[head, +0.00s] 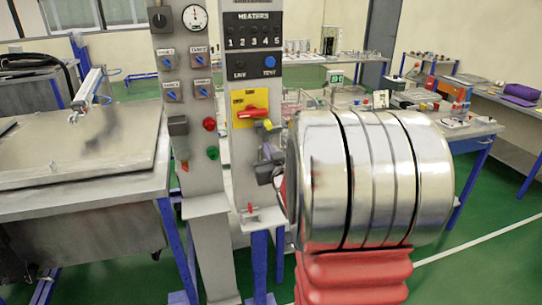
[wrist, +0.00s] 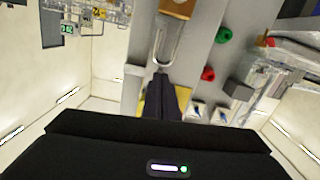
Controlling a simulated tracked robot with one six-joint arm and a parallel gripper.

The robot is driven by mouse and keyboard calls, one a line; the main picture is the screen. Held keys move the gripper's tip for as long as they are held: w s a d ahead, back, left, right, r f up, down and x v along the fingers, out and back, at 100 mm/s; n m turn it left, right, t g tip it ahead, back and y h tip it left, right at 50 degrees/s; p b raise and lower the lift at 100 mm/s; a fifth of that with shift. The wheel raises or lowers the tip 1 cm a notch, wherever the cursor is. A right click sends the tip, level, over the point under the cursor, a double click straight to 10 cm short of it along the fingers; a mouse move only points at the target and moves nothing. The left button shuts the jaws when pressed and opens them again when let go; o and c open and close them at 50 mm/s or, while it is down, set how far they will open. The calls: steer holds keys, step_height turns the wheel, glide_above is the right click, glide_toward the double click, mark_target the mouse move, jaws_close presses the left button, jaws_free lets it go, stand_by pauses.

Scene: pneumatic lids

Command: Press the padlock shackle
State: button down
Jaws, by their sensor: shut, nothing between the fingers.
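The padlock's brass body (wrist: 178,8) shows at the top edge of the wrist view, partly cut off. Its silver U-shaped shackle (wrist: 165,42) extends from it toward my gripper (wrist: 163,76). My dark fingers are shut and empty, with their tips at the rounded end of the shackle. I cannot tell whether they touch it. In the head view my thick silver and red arm stands in front of the panel's right side, and the padlock cannot be made out clearly there.
The grey panel carries a red button (head: 209,124), a green button (head: 213,153) and a red rotary switch (head: 253,112) on a yellow plate. A metal-topped table (head: 80,150) stands at left. Cluttered workbenches stand behind at right. Green floor shows at the lower right.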

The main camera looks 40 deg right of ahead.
steer(key=shift+x, duration=1.4)
